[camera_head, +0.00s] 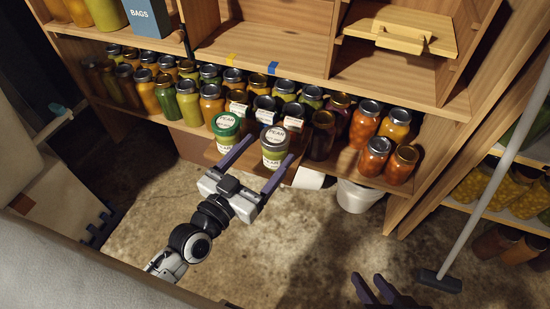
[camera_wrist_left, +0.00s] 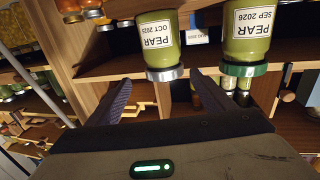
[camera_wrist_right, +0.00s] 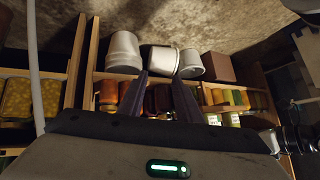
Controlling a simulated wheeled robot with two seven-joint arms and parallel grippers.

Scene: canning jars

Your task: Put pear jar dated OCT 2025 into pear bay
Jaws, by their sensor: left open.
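The pear jar dated OCT 2025 (camera_wrist_left: 160,42) has a silver lid and green contents. It appears upside down in the left wrist view, and in the head view it (camera_head: 274,151) stands at the shelf's front. A green-lidded pear jar dated SEP 2026 (camera_wrist_left: 245,38) is beside it, also in the head view (camera_head: 226,128). My left gripper (camera_head: 270,147) is open, its fingers either side of the silver-lidded jar; contact is not clear. My right gripper (camera_head: 374,288) is open and empty, low over the floor. I cannot tell which bay is the pear bay.
Several jars fill the lower shelf (camera_head: 345,182) behind and beside the pear jars. A white bucket (camera_head: 356,196) stands under the shelf. A broom (camera_head: 438,282) leans at the right. A blue BAGS box (camera_head: 148,18) is on the upper shelf, whose middle is clear.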

